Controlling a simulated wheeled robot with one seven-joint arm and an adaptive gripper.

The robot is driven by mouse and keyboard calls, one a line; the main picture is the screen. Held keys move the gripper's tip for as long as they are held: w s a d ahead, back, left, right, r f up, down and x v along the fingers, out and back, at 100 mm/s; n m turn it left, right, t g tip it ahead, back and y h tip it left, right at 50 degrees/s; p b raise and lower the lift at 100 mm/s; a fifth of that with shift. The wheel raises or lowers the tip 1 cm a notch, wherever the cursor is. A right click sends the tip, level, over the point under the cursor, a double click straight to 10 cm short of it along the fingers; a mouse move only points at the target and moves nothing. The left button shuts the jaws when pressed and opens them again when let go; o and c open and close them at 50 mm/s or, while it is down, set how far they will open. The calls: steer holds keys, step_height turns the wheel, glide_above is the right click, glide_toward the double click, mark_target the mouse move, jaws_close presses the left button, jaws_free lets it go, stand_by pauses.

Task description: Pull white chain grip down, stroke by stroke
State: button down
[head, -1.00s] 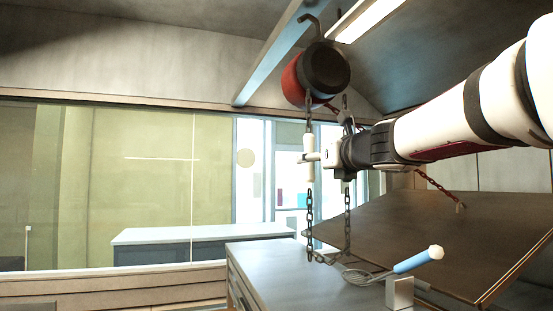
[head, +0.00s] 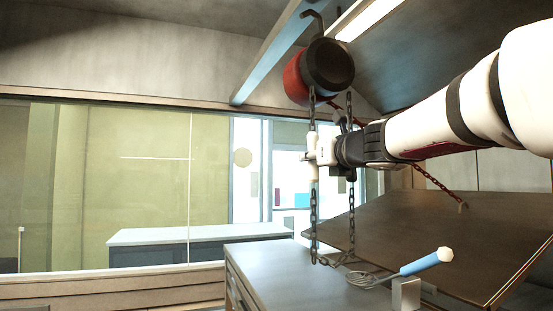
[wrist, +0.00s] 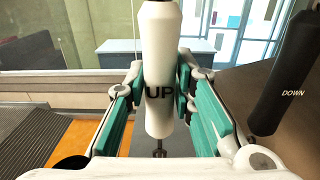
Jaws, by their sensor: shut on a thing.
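The white chain grip (head: 312,139) hangs upright on a dark chain below the hoist (head: 318,72), which has a red and black drum. In the wrist view the grip (wrist: 159,40) is marked UP in black. My gripper (head: 311,157) is shut on it around its middle; in the wrist view the teal pads of my gripper (wrist: 161,92) press it from both sides. A black grip (wrist: 298,75) marked DOWN hangs apart at the right of the wrist view. In the head view my gripper and wrist hide most of that part.
A tilted brown panel (head: 400,225) hangs at the right from a red chain (head: 435,182). The chain loop hangs close above this counter.

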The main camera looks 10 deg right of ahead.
stand_by(0.4)
steer(key=shift+w+f+b, duration=0.15)
steer(key=shift+f+b, duration=0.45)
steer(key=shift+f, duration=0.05)
step_height(320, 180, down, 16)
steer(key=b, duration=1.3)
steer(key=shift+b, duration=0.3)
